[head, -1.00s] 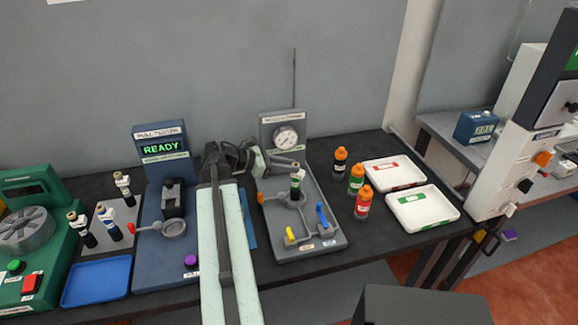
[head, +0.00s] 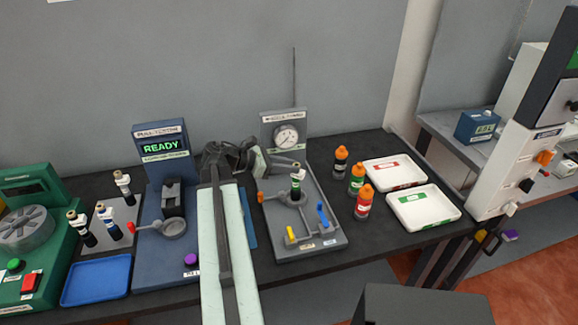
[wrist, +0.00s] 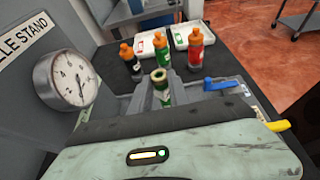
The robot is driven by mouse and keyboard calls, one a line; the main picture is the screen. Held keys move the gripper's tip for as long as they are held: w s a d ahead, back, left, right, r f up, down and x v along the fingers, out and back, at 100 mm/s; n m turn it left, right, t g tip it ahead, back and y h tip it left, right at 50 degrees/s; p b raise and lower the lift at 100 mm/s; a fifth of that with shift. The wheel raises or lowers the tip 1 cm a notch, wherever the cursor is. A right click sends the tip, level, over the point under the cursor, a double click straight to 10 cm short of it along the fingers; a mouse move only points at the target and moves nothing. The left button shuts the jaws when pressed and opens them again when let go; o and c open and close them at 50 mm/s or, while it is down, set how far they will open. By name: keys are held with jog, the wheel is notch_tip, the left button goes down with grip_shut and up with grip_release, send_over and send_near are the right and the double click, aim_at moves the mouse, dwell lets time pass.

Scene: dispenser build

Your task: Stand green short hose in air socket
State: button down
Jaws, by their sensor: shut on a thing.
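The green short hose (head: 297,183), a dark upright piece with a green and white band, stands at the round grey air socket (head: 290,198) on the grey gauge stand (head: 325,238). Its open top end also shows in the wrist view (wrist: 160,77). My gripper (head: 292,168) reaches in from the left and is shut on the hose near its top; its fingers flank the hose in the wrist view (wrist: 160,92). The hose's lower end is hidden in the wrist view, and I cannot tell whether it is fully seated.
The stand carries a dial gauge (head: 287,136), a blue lever (head: 322,214) and a yellow lever (head: 290,234). Several orange-capped bottles (head: 356,179) and two white trays (head: 423,208) are to the right. The blue pull tester (head: 160,215) and several hoses (head: 108,225) are left.

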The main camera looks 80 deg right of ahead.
jog(key=shift+f+b, duration=0.35)
jog(key=shift+f, duration=0.05)
jog(key=c, duration=1.5)
grip_release()
jog(key=shift+p+v, duration=2.1)
jog(key=shift+v, duration=3.4)
